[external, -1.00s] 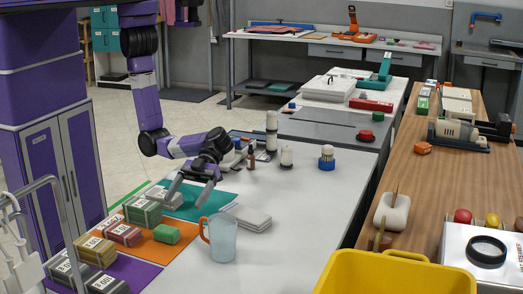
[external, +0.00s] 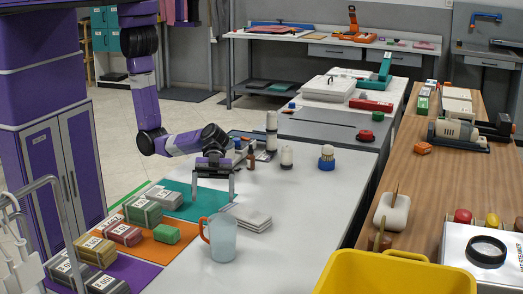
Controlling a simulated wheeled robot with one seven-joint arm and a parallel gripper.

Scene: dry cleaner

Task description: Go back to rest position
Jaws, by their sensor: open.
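My gripper (external: 213,190) hangs from my purple arm, fingers pointing down, above the right part of the teal mat (external: 188,207). It is open with nothing between its fingers. Below and beside it are a stack of pale grey cloths (external: 252,218) and a clear blue mug (external: 222,243) with an orange handle.
Bottles (external: 271,130) stand behind my gripper. A yellow bin (external: 395,275) is at the front right. The white table's middle right is clear.

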